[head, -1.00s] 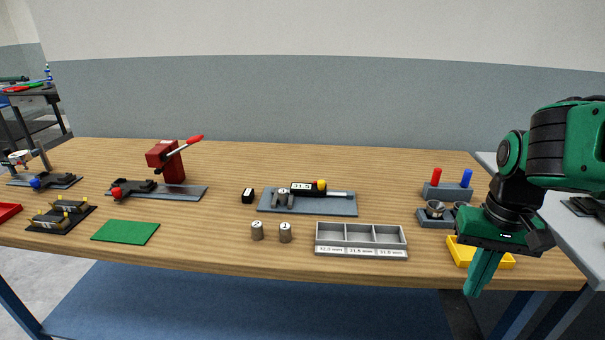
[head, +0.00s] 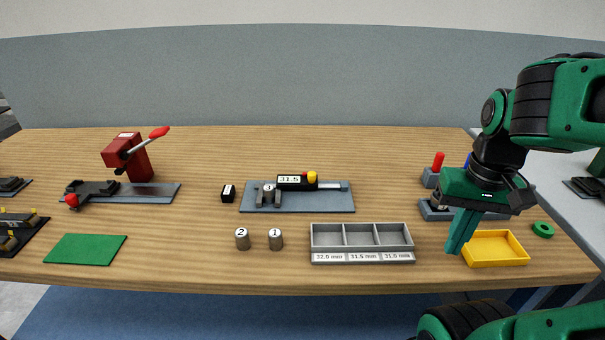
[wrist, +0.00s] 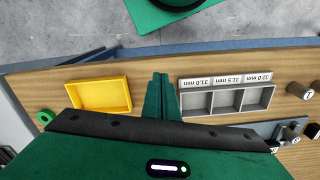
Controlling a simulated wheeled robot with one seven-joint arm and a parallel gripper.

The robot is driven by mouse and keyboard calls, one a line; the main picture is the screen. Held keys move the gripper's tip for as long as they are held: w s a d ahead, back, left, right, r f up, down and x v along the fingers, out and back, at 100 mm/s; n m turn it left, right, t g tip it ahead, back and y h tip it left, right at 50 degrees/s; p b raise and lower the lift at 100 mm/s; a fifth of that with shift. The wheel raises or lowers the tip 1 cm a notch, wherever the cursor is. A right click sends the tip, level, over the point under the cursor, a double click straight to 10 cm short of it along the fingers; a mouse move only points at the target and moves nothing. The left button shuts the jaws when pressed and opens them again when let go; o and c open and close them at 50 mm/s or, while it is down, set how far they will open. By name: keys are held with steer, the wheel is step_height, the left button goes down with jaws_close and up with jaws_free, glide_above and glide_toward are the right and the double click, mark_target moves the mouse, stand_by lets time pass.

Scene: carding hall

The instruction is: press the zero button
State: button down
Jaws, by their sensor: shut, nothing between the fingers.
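A digital gauge (head: 290,182) with a display reading 31.5 lies on a grey plate (head: 330,204) at mid-table. A yellow knob or button (head: 311,177) sits at the display's right end; no zero marking is readable on it. Cylinder 3 (head: 268,190) stands between the gauge's jaws. My gripper (head: 455,251) is shut and empty, pointing down right of the grey divided tray and left of the yellow tray. In the wrist view, my gripper (wrist: 160,77) shows between the two trays, and the grey plate (wrist: 264,129) is partly hidden at lower right.
The grey divided tray (head: 312,236) and yellow tray (head: 497,264) flank my gripper. Cylinders 2 (head: 242,239) and 1 (head: 276,239) stand left of the divided tray. A small black block (head: 228,194) lies left of the plate. A red-handled press (head: 128,155) stands farther left.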

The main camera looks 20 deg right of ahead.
steer(key=w+a+r+n+t+y, duration=0.1)
steer(key=w+a+n+t, duration=0.1)
steer(key=w, duration=0.8)
steer(key=w+a+r+n+t+y, duration=0.1)
steer(key=w+a+r, duration=0.1)
steer(key=w, duration=0.8)
step_height(320, 180, up, 4)
steer(key=f+n+t+y, duration=0.1)
steer(key=n+t+y, duration=0.2)
steer(key=n+y, duration=0.15)
glide_above(305, 174)
steer(key=shift+s+d+r+m, duration=0.25)
steer(key=shift+d+m, duration=0.1)
steer(key=shift+d, duration=0.1)
steer(key=shift+w, duration=0.1)
steer(key=shift+f, duration=4.4)
steer(key=shift+f, duration=0.15)
steer(key=shift+f, duration=0.25)
